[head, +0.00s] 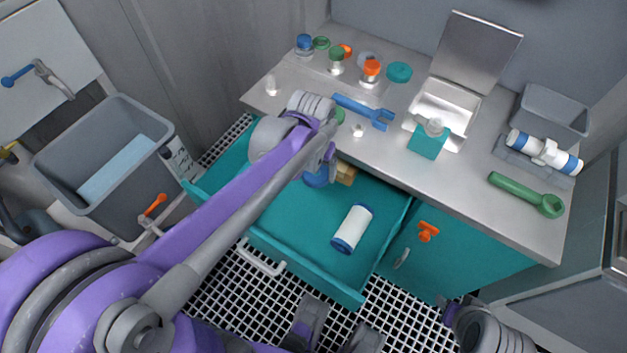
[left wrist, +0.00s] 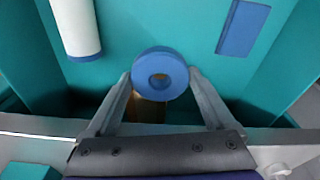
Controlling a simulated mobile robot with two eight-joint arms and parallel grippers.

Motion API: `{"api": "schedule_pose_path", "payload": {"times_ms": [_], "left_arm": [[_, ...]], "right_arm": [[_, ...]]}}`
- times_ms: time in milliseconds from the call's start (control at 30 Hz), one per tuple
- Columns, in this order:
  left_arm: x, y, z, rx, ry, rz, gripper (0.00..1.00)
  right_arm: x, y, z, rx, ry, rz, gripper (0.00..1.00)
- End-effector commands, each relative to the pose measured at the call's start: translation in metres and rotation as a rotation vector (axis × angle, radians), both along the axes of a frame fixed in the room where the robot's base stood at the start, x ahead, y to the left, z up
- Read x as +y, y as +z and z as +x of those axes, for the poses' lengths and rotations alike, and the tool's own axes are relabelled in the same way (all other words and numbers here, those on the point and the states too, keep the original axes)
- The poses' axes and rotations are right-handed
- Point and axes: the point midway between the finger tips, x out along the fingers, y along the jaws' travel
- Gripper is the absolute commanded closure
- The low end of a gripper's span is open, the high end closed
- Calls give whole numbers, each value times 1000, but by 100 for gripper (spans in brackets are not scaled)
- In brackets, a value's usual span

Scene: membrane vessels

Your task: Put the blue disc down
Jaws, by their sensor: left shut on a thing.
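The blue disc (left wrist: 142,73) is a thick ring with a hole in its middle. My left gripper (left wrist: 160,78) is shut on it, one finger at each side. In the head view the disc (head: 316,179) shows below my left wrist, over the open teal drawer (head: 290,225). I cannot tell how high the disc is above the drawer floor. My left gripper's fingers are mostly hidden by the arm in the head view.
In the drawer lie a white cylinder with blue ends (head: 352,228), a tan block (head: 346,172) and a flat blue piece (left wrist: 243,27). The counter (head: 465,205) above holds jars, a blue wrench (head: 362,110) and a green tool (head: 525,194).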

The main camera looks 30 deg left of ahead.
Motion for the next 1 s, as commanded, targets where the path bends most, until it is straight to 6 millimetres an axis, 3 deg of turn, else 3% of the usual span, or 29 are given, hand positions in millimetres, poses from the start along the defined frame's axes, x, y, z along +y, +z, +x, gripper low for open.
{"api": "schedule_pose_path", "payload": {"times_ms": [167,400,667,833,1000], "left_arm": [[1,-6,-4,0,5,0,71],[1,-49,-4,0,6,0,71],[1,-71,-4,0,5,0,71],[1,-97,-4,0,5,0,71],[1,-101,-4,-1,5,1,71]], "right_arm": [[0,-8,0,3,0,0,53],[0,-22,0,7,0,0,53],[0,-28,0,9,0,0,53],[0,-37,0,13,0,0,53],[0,-37,0,13,0,0,53]]}}
